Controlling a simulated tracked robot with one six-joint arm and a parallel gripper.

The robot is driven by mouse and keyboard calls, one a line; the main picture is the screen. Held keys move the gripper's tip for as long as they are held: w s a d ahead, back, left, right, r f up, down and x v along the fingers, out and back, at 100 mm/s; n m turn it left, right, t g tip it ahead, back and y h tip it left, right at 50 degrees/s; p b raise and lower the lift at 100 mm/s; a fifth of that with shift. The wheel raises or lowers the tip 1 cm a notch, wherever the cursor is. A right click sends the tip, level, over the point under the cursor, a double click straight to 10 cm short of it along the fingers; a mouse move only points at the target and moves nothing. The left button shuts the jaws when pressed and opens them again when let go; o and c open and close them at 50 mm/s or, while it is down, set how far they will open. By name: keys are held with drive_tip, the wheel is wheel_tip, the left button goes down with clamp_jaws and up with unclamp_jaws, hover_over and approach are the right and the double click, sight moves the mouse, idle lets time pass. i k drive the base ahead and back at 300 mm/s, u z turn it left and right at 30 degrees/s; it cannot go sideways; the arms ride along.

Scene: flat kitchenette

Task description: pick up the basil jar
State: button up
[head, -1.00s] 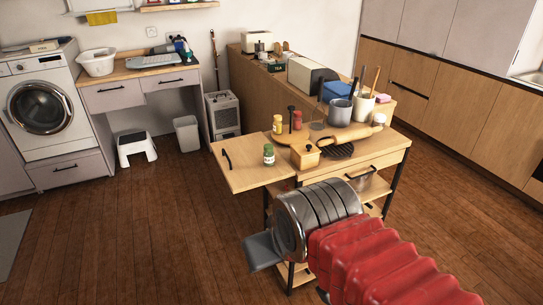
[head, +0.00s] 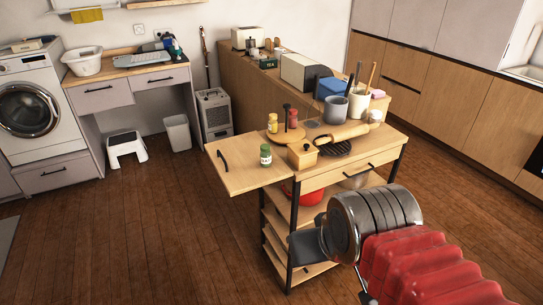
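A small jar with green contents and a white lid (head: 265,155), which looks like the basil jar, stands upright on the left leaf of the wooden kitchen cart (head: 232,178). Its label is too small to read. My gripper (head: 306,248) is at the lower right of the head view, in front of the cart and apart from the jar. Only a dark grey finger part shows beyond the round metal wrist. Whether the fingers are open or shut is not visible.
A yellow jar (head: 273,123), a red jar (head: 293,118), a wooden box (head: 302,154) and a dark trivet (head: 336,148) stand near the jar. The leaf left of the jar is clear.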

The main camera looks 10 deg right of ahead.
sight(266, 154)
drive_tip(key=u, duration=0.05)
drive_tip(key=i, duration=1)
drive_tip(key=u, duration=0.3)
drive_tip(key=k, duration=0.8)
drive_tip(key=u, duration=0.5)
drive_tip(key=k, duration=0.55)
drive_tip(key=u, duration=0.55)
drive_tip(key=i, duration=1.05)
drive_tip(key=u, duration=0.05)
